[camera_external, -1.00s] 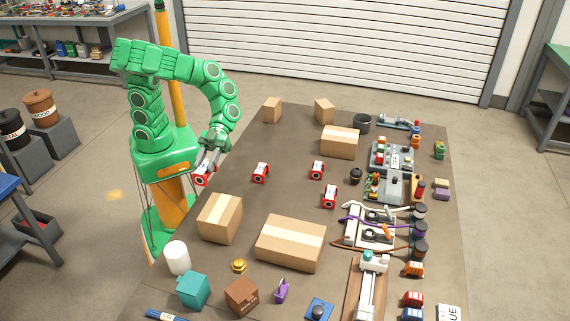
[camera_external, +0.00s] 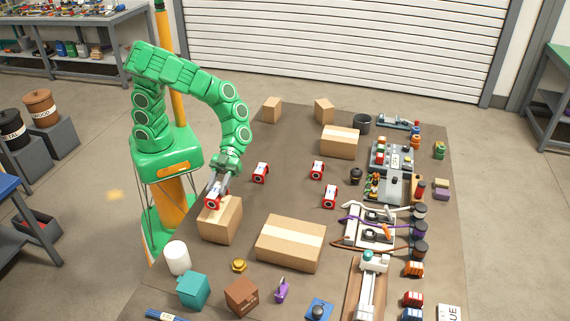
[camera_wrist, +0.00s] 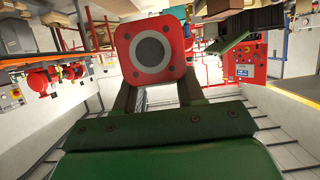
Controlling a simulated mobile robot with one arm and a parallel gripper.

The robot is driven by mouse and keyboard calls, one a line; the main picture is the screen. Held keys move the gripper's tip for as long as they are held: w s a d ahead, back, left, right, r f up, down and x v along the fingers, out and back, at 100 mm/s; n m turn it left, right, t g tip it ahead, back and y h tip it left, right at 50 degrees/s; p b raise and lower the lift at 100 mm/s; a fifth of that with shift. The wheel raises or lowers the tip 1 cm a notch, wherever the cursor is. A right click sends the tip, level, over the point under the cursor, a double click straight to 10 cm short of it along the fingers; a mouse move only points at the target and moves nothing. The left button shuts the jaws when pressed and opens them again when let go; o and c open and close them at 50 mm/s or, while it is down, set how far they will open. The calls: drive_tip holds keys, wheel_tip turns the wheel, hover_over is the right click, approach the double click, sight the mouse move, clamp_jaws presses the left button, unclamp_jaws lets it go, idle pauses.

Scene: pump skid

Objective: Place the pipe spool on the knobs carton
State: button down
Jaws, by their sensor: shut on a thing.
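My gripper (camera_external: 222,178) is shut on a pipe spool (camera_external: 212,199), a white tube with red square flanges. In the external view the spool is tilted, over the rear part of a tan carton (camera_external: 220,226) at the table's left edge. I cannot tell whether the spool touches that carton. In the wrist view the spool's red flange (camera_wrist: 136,73) and grey bore face the camera between the fingers. Several tan cartons stand on the table, and no label shows which is the knobs carton.
Similar red-and-white spools (camera_external: 261,172) lie on the table behind. A larger tan carton (camera_external: 291,243) stands to the right, a white cylinder (camera_external: 178,257) and teal box (camera_external: 194,290) in front. Pump fittings (camera_external: 392,186) fill the right side.

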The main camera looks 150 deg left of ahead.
drive_tip(key=shift+f, duration=1.5)
drive_tip(key=shift+f, duration=0.1)
drive_tip(key=c, duration=0.7)
unclamp_jaws()
drive_tip(key=shift+a, duration=0.1)
drive_tip(key=shift+v, duration=5.95)
